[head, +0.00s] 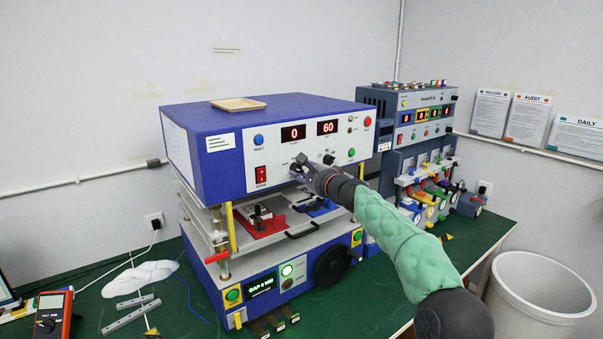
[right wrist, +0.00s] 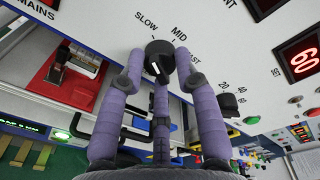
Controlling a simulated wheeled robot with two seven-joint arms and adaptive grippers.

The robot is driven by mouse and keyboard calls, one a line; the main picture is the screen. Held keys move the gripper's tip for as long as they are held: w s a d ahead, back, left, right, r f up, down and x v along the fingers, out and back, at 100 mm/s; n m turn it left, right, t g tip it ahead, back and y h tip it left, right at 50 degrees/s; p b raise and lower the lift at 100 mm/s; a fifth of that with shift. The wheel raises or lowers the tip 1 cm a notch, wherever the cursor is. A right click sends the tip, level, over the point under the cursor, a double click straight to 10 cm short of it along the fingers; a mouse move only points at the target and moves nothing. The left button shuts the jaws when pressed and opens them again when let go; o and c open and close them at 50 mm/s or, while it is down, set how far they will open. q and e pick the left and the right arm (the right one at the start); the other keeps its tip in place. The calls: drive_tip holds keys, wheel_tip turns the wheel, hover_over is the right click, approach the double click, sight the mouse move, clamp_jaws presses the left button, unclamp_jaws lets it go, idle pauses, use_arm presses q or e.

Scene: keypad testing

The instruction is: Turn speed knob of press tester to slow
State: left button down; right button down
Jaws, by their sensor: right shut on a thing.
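The press tester (head: 225,150) is a blue machine with a white front panel. Its black speed knob (right wrist: 158,50) shows in the right wrist view, with SLOW, MID and a partly covered third label around it. A white pointer line on the knob shows between the fingers; I cannot tell for sure which label it matches. My right gripper (right wrist: 160,75) has its fingers closed around the knob. In the head view my right gripper (head: 300,168) reaches the lower panel from the right and hides the knob. My left gripper is not in view.
A second black knob (right wrist: 228,102) with a numbered scale is close beside my fingers. The panel has red displays (head: 328,127) reading 0 and 60, and a red switch (head: 261,174). A handle (head: 300,230) and red fixture (head: 262,225) sit below. Another tester (head: 420,115) stands right.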

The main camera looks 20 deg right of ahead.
drive_tip(key=shift+d+f, duration=0.1)
drive_tip(key=shift+f, duration=0.15)
drive_tip(key=c, duration=1)
unclamp_jaws()
drive_tip(key=shift+w, duration=0.1)
drive_tip(key=shift+c, duration=0.2)
drive_tip(key=shift+o, duration=0.6)
drive_tip(key=shift+d, duration=0.1)
drive_tip(key=shift+r, duration=0.15)
drive_tip(key=shift+s+d+r, duration=0.15)
drive_tip(key=shift+s, duration=0.4)
drive_tip(key=v, duration=1)
drive_tip(key=shift+s, duration=0.4)
drive_tip(key=shift+d, duration=0.15)
